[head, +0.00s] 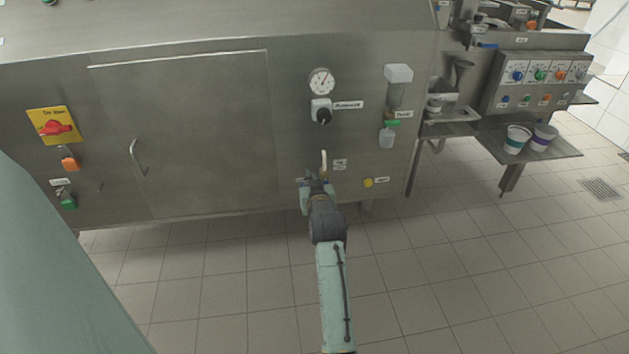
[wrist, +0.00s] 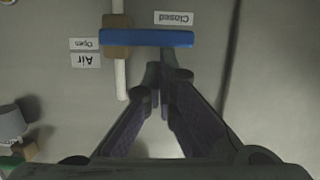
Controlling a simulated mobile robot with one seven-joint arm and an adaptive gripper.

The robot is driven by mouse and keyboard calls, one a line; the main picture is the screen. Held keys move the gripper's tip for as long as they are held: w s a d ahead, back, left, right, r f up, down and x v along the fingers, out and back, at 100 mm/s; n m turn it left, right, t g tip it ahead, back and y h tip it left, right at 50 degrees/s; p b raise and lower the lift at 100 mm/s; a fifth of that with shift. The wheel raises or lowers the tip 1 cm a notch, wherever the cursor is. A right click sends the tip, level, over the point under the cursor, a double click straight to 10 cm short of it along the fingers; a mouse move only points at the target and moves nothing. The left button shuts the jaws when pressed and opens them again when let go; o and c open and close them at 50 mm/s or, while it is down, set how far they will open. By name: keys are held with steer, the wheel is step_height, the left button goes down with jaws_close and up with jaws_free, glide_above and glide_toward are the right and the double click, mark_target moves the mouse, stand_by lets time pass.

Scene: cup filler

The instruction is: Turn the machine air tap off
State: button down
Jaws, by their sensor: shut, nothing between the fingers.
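The air tap has a blue lever (wrist: 150,38) on a brass-coloured body (wrist: 117,50) on a white vertical pipe (wrist: 120,80). In the wrist view the lever lies across the pipe, its long end on the side of the upside-down "Closed" label (wrist: 174,18). The "Open" label (wrist: 85,44) and "Air" label (wrist: 85,60) are on the pipe's other side. My gripper (wrist: 160,72) is shut and empty, its tips right by the lever's lower edge; I cannot tell whether they touch. In the head view my gripper (head: 316,179) is below the white pipe (head: 323,159) and hides the lever.
The steel machine front has a gauge (head: 321,81), a black knob (head: 323,115), a yellow knob (head: 368,183) and a red switch (head: 56,128). A cup-like fitting (wrist: 12,122) shows lower left in the wrist view. Cups (head: 517,139) stand on a right shelf. The tiled floor is clear.

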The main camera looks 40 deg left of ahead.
step_height(320, 180, up, 5)
steer(key=p, duration=0.3)
steer(key=f+b+v, duration=0.1)
steer(key=b+v, duration=0.1)
steer(key=v, duration=0.7)
steer(key=shift+s+d+b, duration=0.3)
steer(key=shift+d+b, duration=0.1)
steer(key=shift+r, duration=0.1)
